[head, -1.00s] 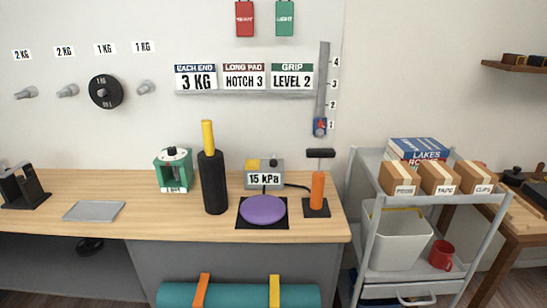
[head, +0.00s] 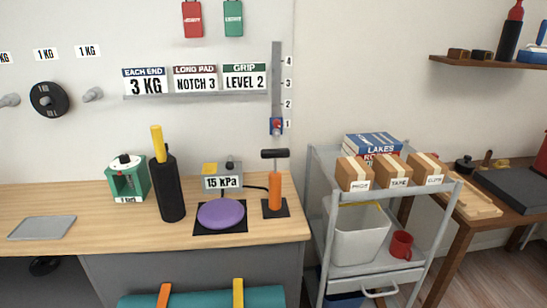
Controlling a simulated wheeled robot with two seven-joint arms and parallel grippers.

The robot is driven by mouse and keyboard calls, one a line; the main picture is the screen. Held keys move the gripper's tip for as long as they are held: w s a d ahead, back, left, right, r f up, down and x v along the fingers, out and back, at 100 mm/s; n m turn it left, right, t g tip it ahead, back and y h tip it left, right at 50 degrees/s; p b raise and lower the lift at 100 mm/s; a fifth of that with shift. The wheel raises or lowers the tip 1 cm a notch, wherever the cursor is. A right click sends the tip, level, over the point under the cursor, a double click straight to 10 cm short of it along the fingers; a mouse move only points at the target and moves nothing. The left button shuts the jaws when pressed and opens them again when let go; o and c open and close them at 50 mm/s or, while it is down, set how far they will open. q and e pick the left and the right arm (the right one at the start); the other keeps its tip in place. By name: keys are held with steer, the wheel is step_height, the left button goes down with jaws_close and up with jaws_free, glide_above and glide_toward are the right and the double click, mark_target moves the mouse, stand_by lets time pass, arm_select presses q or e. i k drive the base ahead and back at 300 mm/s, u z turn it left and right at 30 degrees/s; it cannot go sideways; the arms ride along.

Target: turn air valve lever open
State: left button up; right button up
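A grey box (head: 236,169) with a "15 kPa" sign (head: 223,183) on its front stands on the desk. It has a yellow patch (head: 209,168) and a small dark knob (head: 230,164) on top. I cannot tell whether either is the air valve lever, or how a lever is set. A dark hose runs from the box to an orange pump (head: 275,190) with a black T-handle (head: 275,154). A purple disc (head: 221,213) lies on a black mat in front of the box. Neither of my grippers is in view.
A black roller (head: 168,190) with a yellow rod and a green device (head: 127,178) stand left of the box. A grey tray (head: 42,228) lies at the desk's left. A grey cart (head: 333,255) with labelled boxes stands right of the desk. The desk's front strip is mostly clear.

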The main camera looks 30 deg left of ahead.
mark_target(230, 165)
steer(key=i, duration=0.3)
steer(key=u, duration=1.2)
